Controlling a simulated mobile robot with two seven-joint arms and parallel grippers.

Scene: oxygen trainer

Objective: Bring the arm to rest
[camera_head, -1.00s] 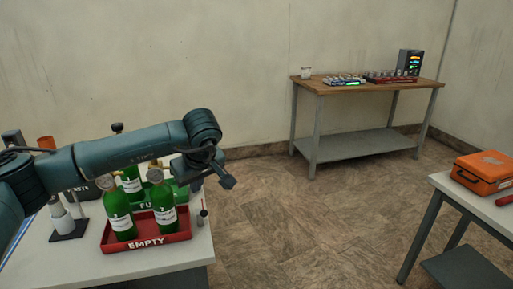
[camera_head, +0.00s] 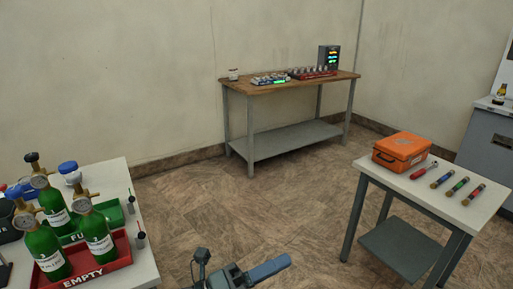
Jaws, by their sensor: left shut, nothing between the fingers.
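My left gripper (camera_head: 266,269) shows low at the bottom edge, over the open floor between the left table and the right table. It is shut with nothing between its fingers, and touches nothing that I can see. The rest of that arm is out of the picture below. My right gripper is not in view.
The white left table (camera_head: 145,262) holds green cylinders (camera_head: 99,236), a red EMPTY tray (camera_head: 118,262) and a green tray (camera_head: 112,214). The right table (camera_head: 420,203) carries an orange case (camera_head: 401,149) and several coloured tubes. A wooden bench (camera_head: 262,91) stands behind; bare floor lies between.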

